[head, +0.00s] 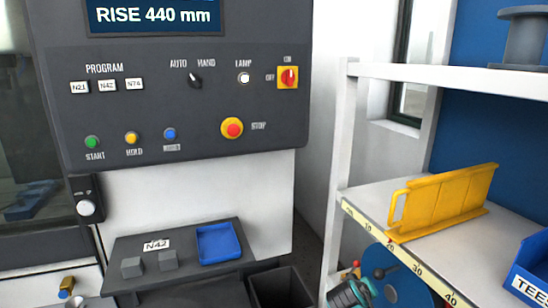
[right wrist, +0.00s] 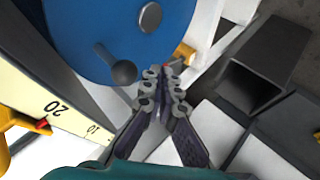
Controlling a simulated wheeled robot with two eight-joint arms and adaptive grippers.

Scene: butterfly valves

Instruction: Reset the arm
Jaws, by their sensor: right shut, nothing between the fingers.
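My right gripper (right wrist: 163,78) is shut and empty in the right wrist view, its two dark fingers together just below a blue disc (right wrist: 125,30). The disc has a dark round knob (right wrist: 123,72) and a grey hub. I cannot tell whether the fingertips touch it. In the head view the blue disc (head: 393,268) is low, under the shelf edge, and a teal part of my right arm (head: 350,294) is beside it at the bottom edge. My left gripper is in neither view.
A grey control panel (head: 210,100) with buttons is at left. Below it are a blue tray (head: 218,243), grey blocks (head: 150,263) and a black open bin (head: 280,290). At right, a white shelf (head: 385,192) with a scale edge holds a yellow rack (head: 445,203) and a blue bin (head: 530,272).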

